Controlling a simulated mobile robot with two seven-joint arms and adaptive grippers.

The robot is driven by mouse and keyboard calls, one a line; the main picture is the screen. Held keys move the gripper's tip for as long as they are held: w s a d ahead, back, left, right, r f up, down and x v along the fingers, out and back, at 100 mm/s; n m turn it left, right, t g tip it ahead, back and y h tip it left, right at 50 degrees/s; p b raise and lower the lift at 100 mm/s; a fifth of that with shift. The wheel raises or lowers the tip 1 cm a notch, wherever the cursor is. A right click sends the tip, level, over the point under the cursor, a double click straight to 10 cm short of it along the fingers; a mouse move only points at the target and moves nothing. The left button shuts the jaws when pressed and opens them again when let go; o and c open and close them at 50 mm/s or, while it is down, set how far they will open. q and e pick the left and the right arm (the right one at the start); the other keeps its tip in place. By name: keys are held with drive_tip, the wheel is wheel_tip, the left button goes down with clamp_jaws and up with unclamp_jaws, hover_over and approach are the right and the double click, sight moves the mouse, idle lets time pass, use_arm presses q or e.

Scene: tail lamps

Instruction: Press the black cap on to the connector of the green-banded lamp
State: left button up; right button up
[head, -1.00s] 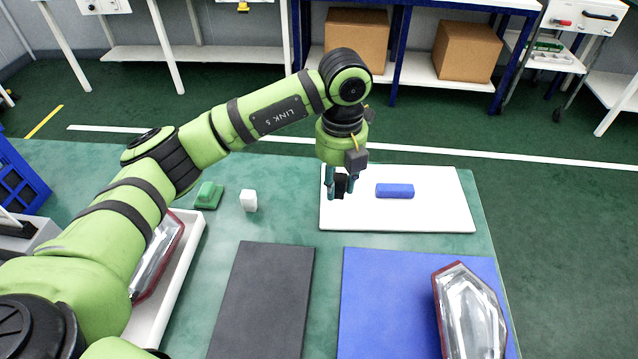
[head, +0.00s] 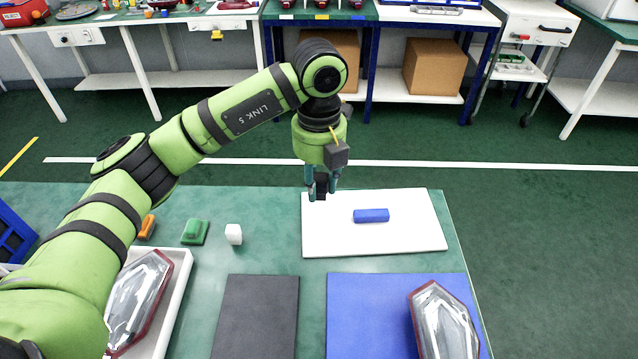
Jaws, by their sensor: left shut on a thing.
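My left gripper (head: 321,190) is shut on the black cap (head: 321,187), a small dark piece between its fingers. It is over the back left edge of the white board (head: 420,236). One clear and silver lamp with a red rim (head: 441,325) lies on the blue mat (head: 367,318) at the front right. Another such lamp (head: 140,296) lies in the white tray (head: 176,308) at the left, partly behind my arm. I can make out no green band or connector on either lamp. My right gripper is not in view.
A blue piece (head: 371,216) lies on the white board. A green piece (head: 194,232), a white piece (head: 233,234) and an orange piece (head: 147,227) stand left of it on the green table. A bare dark grey mat (head: 256,316) lies between tray and blue mat.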

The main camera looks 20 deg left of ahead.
use_arm(q)
drive_tip(key=shift+r, duration=0.35)
